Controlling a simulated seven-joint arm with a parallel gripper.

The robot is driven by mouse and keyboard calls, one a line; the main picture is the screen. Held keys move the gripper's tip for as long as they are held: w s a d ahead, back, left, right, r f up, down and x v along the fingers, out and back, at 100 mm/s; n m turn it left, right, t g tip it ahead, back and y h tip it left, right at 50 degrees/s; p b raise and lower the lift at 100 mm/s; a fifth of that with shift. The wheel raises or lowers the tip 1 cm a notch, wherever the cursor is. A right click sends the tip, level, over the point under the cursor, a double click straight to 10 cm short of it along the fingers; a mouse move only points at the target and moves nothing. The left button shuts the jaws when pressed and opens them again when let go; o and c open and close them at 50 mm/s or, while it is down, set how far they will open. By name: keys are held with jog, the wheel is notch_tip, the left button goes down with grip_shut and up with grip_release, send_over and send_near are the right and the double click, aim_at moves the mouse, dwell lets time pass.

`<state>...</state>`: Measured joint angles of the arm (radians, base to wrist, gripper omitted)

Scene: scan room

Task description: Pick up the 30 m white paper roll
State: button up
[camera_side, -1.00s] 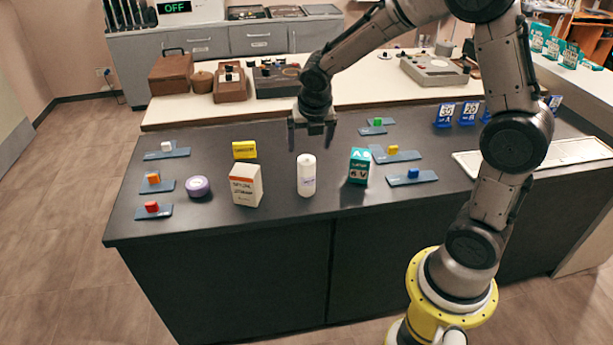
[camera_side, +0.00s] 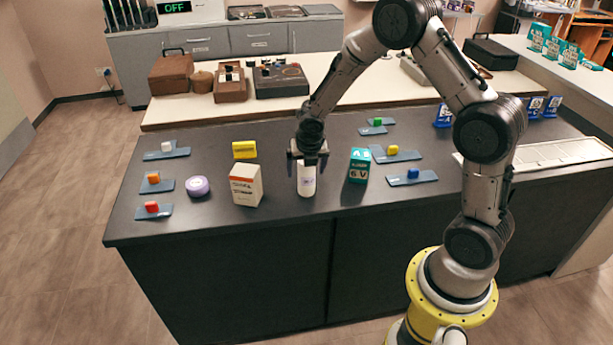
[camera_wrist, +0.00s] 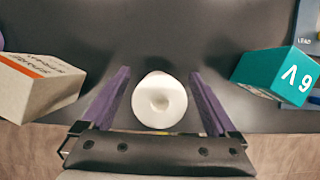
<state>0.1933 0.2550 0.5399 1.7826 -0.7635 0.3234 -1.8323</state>
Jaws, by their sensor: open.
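My gripper (camera_side: 307,172) is open and points down over the roll. In the wrist view the round white top of the roll (camera_wrist: 160,100) lies between the two purple-lined fingers of my gripper (camera_wrist: 160,92). A narrow gap shows on each side of the roll.
A white and orange box (camera_side: 246,186) stands left of the roll and a teal box (camera_side: 359,166) stands right. A purple disc (camera_side: 198,187), a yellow box (camera_side: 244,150) and several blue plates with coloured cubes lie around. The dark counter (camera_side: 270,220) is clear in front.

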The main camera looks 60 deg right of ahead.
jog(key=shift+f, duration=0.15)
grip_shut()
dwell(0.4)
